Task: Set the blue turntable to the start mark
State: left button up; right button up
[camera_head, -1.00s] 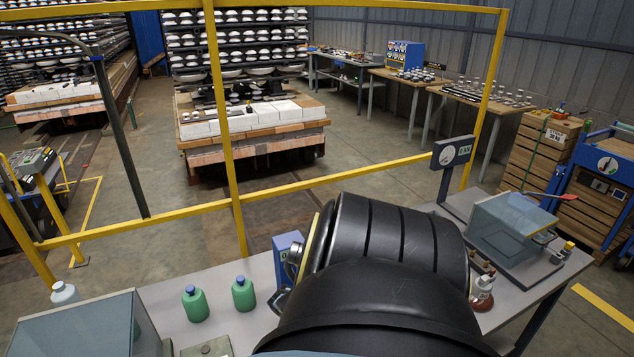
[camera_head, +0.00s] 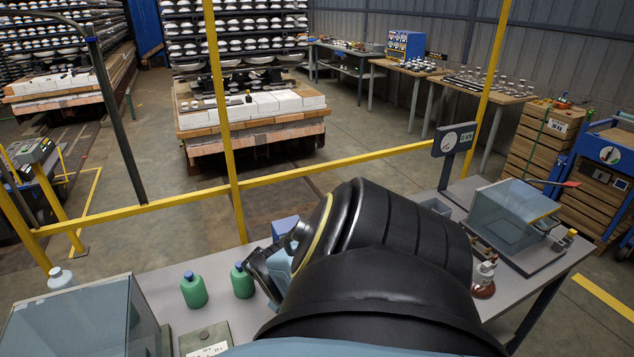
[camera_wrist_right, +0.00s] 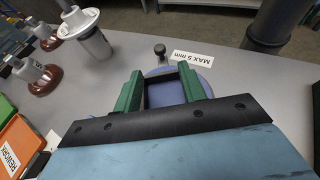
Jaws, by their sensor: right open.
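The blue turntable (camera_wrist_right: 167,94) shows in the right wrist view as a round blue disc on the grey bench, directly beyond my right gripper. My right gripper (camera_wrist_right: 158,82) has green fingers, set apart on either side of the disc's middle; a dark frame shows between them. The gripper is open. I cannot tell whether the fingers touch the disc. A small black knob (camera_wrist_right: 160,49) and a "MAX 5 mm" label (camera_wrist_right: 193,58) lie just past it. I cannot make out a start mark. In the head view my large black arm hides the turntable. My left gripper is not in view.
The bench (camera_head: 165,290) carries green bottles (camera_head: 194,291), a clear-sided box (camera_head: 80,320) at left and another clear case (camera_head: 512,215) at right. A yellow frame (camera_head: 130,213) runs behind the bench.

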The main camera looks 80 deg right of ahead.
jog(key=shift+b+v, duration=0.5)
jog(key=shift+v, duration=1)
